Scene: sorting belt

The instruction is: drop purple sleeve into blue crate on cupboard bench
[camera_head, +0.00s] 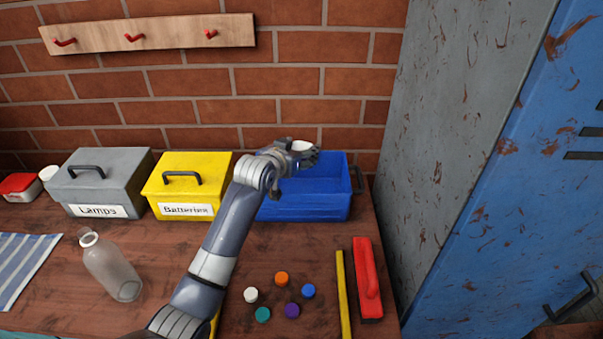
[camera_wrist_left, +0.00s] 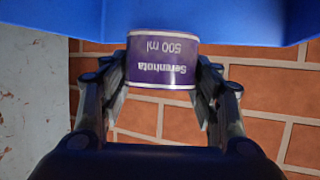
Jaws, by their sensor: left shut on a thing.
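The purple sleeve (camera_wrist_left: 162,62), a printed band with white lettering, is between the two fingers of my left gripper (camera_wrist_left: 162,80) in the left wrist view. The gripper is shut on it. In the head view my left gripper (camera_head: 300,158) is over the blue crate (camera_head: 305,206), near its left half. A pale rounded piece shows at the gripper there; I cannot tell if it is the sleeve's inner side. The crate is open at the top, and its blue wall also shows in the left wrist view (camera_wrist_left: 40,14). My right gripper is not in view.
On the bench (camera_head: 150,300) stand a yellow Batteries box (camera_head: 183,185), a grey Lamps box (camera_head: 100,185) and a clear bottle (camera_head: 112,268). Several coloured caps, a yellow strip (camera_head: 343,295) and a red tool (camera_head: 367,280) lie in front. A blue locker (camera_head: 510,200) stands at right.

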